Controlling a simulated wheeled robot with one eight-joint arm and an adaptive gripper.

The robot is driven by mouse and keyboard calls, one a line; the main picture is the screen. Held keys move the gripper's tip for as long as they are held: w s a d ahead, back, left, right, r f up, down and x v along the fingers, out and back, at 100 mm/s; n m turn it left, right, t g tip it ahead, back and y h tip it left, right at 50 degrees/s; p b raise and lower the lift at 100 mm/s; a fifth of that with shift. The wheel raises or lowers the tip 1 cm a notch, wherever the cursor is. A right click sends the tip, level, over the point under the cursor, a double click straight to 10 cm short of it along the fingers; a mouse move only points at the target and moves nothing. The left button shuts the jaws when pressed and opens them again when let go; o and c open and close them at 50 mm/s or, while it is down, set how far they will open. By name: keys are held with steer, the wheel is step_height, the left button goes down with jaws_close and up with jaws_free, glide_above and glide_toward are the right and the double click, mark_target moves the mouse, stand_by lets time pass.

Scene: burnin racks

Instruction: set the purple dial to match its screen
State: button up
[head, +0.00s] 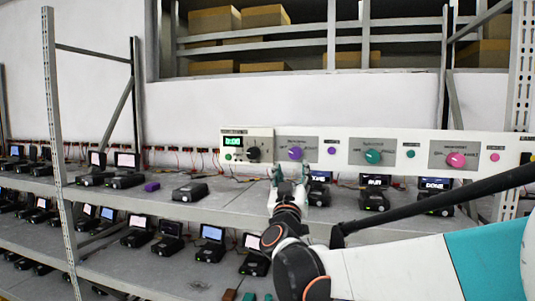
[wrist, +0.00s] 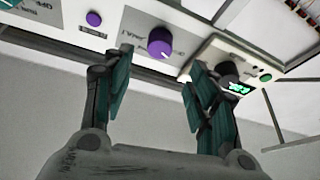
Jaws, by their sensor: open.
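The purple dial (head: 295,153) sits on a grey plate on the white control panel (head: 330,141). In the wrist view the purple dial (wrist: 160,42) shows ahead of my gripper, between the fingers and apart from them. My gripper (head: 290,172) is open and empty, just below the dial in the head view. Its two teal-padded fingers show wide apart in the wrist view (wrist: 158,85). A small lit green screen (head: 233,142) is on the panel's left module, and it also shows in the wrist view (wrist: 238,88). Its reading is too small to make out.
A black knob (head: 253,153) and a green button (head: 228,157) are left of the dial. A small purple button (head: 332,151), a teal dial (head: 373,157) and a pink dial (head: 456,160) are to its right. Several black devices with screens stand on the shelf (head: 225,194) below.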

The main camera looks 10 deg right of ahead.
mark_target(295, 154)
steer(key=p+x, duration=0.2)
steer(key=x, duration=0.7)
steer(key=c, duration=1.1)
